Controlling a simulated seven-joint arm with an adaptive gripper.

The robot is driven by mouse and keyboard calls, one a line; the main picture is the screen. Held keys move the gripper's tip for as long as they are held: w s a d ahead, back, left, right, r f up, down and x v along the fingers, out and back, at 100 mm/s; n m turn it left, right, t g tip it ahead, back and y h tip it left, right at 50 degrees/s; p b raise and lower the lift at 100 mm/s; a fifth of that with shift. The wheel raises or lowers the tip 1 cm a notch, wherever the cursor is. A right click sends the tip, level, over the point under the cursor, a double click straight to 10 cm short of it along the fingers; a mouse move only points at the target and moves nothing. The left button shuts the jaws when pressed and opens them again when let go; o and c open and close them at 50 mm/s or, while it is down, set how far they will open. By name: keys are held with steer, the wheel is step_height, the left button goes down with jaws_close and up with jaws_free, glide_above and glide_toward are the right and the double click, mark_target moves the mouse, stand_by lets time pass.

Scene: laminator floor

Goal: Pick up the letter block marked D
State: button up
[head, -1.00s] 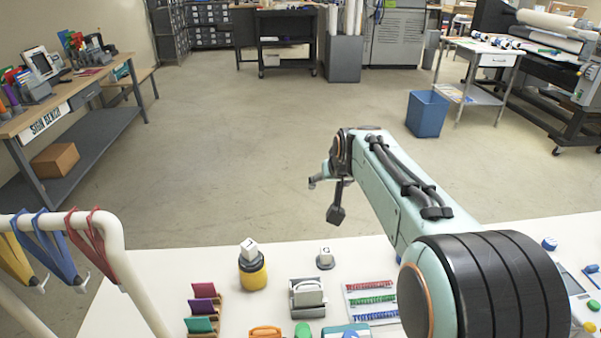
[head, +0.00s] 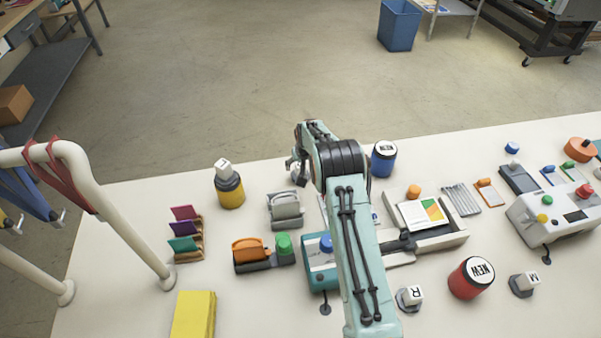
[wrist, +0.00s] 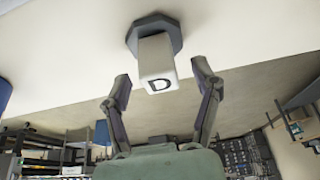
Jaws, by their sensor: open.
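The letter block marked D (wrist: 158,62) is a white block on a dark octagonal stand (wrist: 153,30). In the wrist view its lettered face points toward my gripper (wrist: 161,76). The two fingers are spread apart, one on each side of the block's end, with gaps between them and the block. In the head view my gripper (head: 296,172) is at the far edge of the white table, left of my arm. I cannot make out the D block there; my gripper and arm cover that spot.
Other letter blocks include one on a yellow jar (head: 230,192), block R (head: 412,294) and block M (head: 528,281). A grey device (head: 285,208) stands just in front of my gripper. A blue NEW can (head: 384,160) stands right of my arm.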

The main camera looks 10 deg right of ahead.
steer(key=shift+f, duration=0.1)
steer(key=shift+c, duration=0.3)
jaws_close()
